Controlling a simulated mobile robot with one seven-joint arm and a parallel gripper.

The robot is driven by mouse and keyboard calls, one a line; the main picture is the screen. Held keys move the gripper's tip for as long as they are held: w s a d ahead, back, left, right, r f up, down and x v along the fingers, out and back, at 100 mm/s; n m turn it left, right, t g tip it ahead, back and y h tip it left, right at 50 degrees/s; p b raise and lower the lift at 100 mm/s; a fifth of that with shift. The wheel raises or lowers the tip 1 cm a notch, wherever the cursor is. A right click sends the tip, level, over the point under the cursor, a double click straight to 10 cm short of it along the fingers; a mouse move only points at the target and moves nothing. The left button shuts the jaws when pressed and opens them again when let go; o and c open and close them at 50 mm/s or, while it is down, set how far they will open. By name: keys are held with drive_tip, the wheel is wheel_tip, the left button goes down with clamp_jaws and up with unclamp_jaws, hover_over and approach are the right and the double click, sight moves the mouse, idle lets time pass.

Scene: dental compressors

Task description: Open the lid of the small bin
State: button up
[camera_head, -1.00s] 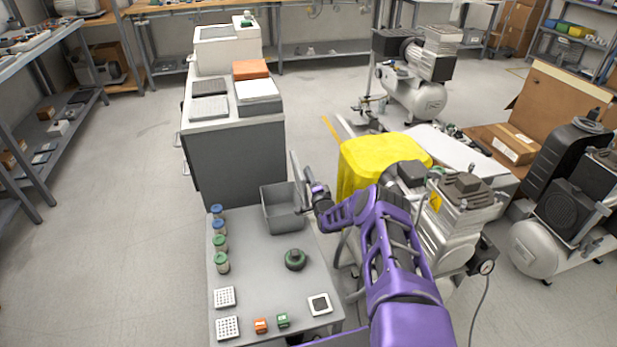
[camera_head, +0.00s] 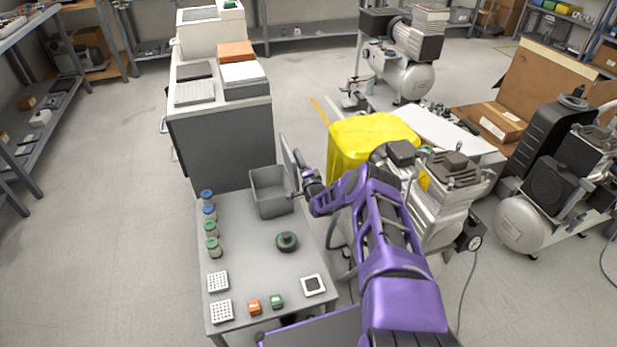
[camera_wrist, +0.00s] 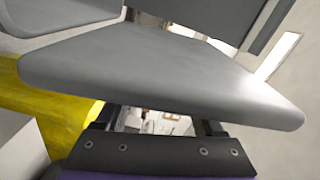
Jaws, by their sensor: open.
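The small grey bin (camera_head: 268,191) stands at the far end of the grey table, with its inside showing from above. Its grey lid (camera_head: 288,163) stands up steeply along the bin's right side, swung off the opening. In the wrist view the lid (camera_wrist: 160,75) is a broad grey panel across the picture, with part of the bin behind it at the top. My gripper (camera_head: 304,184) is just right of the lid, with its jaws open. In the wrist view my gripper (camera_wrist: 165,122) has its fingers apart below the lid; their tips are partly hidden by it, so contact is unclear.
The table (camera_head: 245,265) also bears several jars on its left, a green-black round part (camera_head: 287,242) and small blocks in front. A grey cabinet (camera_head: 222,140) stands behind the bin.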

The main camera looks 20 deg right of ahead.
drive_tip(key=s+p, duration=0.3)
drive_tip(key=s, duration=1.3)
drive_tip(key=shift+s, duration=0.35)
